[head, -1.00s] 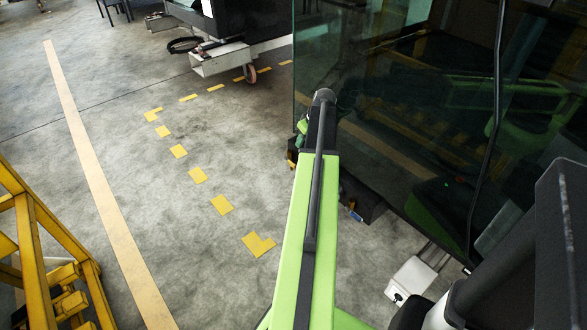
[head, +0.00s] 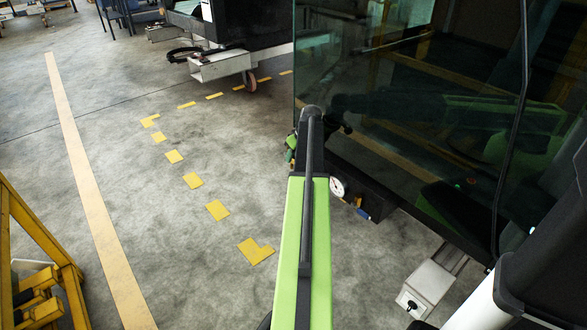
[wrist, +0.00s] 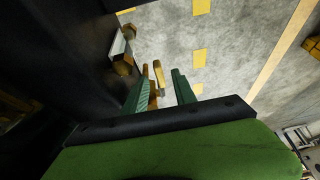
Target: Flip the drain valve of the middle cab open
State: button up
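The dark-glazed cab (head: 420,130) fills the right of the head view, and my arm reaches along its lower edge. In the wrist view my gripper (wrist: 160,88) is open, with its two green fingers apart. Slim brass-yellow parts (wrist: 158,74) show at and between the fingertips, possibly the drain valve; I cannot tell whether the fingers touch them. A larger brass fitting (wrist: 122,64) with a pale part sits to the left, on the dark cab side. In the head view the gripper (head: 290,148) is mostly hidden behind my arm.
A round white gauge (head: 338,188) and a small blue part (head: 362,213) sit under the cab edge. A white box (head: 428,286) is at the lower right. A yellow frame (head: 40,255) stands at the left. The marked floor between is clear.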

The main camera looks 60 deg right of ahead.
jog(key=shift+x, duration=0.8)
jog(key=shift+r, duration=0.1)
grip_shut()
jog(key=shift+s, duration=0.1)
dwell(0.6)
